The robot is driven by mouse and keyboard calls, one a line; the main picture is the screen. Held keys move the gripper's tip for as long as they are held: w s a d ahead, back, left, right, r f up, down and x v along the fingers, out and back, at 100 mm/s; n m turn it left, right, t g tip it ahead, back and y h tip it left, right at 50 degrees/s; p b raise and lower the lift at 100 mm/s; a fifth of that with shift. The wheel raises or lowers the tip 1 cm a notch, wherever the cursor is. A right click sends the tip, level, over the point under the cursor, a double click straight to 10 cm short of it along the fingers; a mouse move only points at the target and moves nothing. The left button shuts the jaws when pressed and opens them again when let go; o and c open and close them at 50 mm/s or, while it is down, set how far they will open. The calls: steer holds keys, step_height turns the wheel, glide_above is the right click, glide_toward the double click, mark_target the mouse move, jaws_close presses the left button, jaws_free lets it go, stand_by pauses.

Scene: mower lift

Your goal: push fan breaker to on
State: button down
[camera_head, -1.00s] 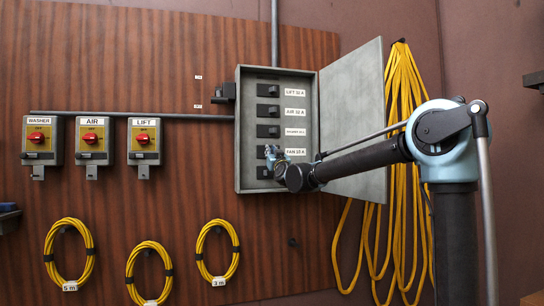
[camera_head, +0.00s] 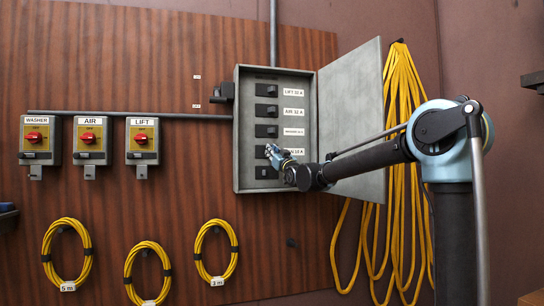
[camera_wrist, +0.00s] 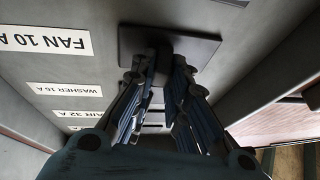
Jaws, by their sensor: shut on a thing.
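The open grey breaker box (camera_head: 243,150) hangs on the wood panel in the head view, with black breakers in a column beside white labels. My gripper (camera_head: 272,152) is in its lower part, at the row labelled FAN, and covers most of the fan breaker there. In the wrist view, the FAN 10 A label (camera_wrist: 57,39) is upside down, left of the fan breaker's dark plate (camera_wrist: 200,47). My gripper (camera_wrist: 160,72) has both fingers around the breaker's dark lever (camera_wrist: 162,52) and is shut on it. The lever's exact position is hard to tell.
The box door (camera_head: 350,115) stands open at the right, behind my arm. Above my gripper is the washer breaker (camera_head: 266,131); below it is another black breaker (camera_head: 266,172). A yellow cable (camera_head: 400,150) hangs right of the door. Three switch boxes are at the left.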

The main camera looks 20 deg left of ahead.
steer(key=shift+w+d+n+g+y, duration=0.4)
steer(key=shift+n+g+y, duration=0.2)
steer(key=shift+g+y, duration=0.25)
steer(key=shift+w+d+n+g+y, duration=0.2)
steer(key=shift+n+g+y, duration=0.4)
steer(key=shift+g+y, duration=0.2)
steer(key=shift+f+g, duration=0.1)
steer(key=shift+g, duration=0.15)
steer(key=c, duration=1.6)
jaws_free()
steer(key=shift+d, duration=0.1)
steer(key=shift+o, duration=0.2)
steer(key=shift+s+a, duration=0.15)
steer(key=shift+a, duration=0.05)
steer(key=shift+s+a+m+t+h, duration=0.2)
steer(key=shift+m+t+h, duration=0.4)
steer(key=shift+t, duration=0.4)
